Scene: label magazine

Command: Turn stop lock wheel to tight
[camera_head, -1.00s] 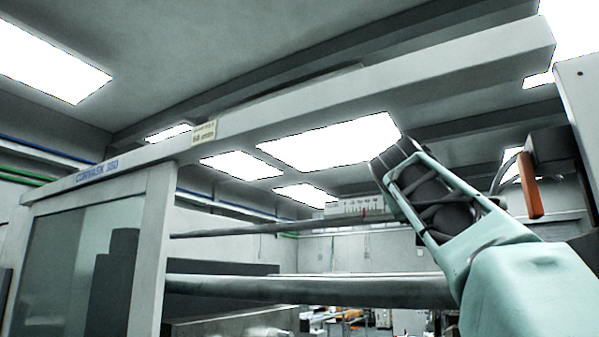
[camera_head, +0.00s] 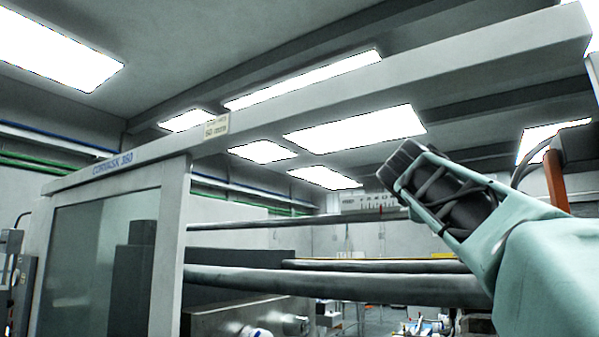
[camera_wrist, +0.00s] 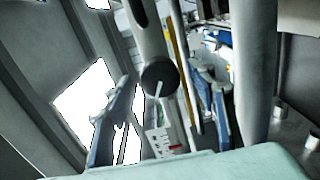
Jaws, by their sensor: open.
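My gripper (camera_head: 400,163) is at the upper end of my pale green arm in the head view, pointing up and left. It looks clear of the machine, but its fingers are hard to make out there. In the wrist view a dark round disc (camera_wrist: 159,75) with a thin white mark shows near the middle. I cannot tell whether it is the stop lock wheel. Below it is a small white plate with markings (camera_wrist: 157,142). A white scale strip with ticks (camera_head: 366,201) shows behind the gripper in the head view. No wheel is clearly recognisable in the head view.
A long grey beam (camera_head: 330,98) crosses above. Thick horizontal bars (camera_head: 340,284) run below the gripper. A framed glass door (camera_head: 98,262) is at the left. An orange part (camera_head: 556,180) stands behind my arm at the right. Open air surrounds the gripper.

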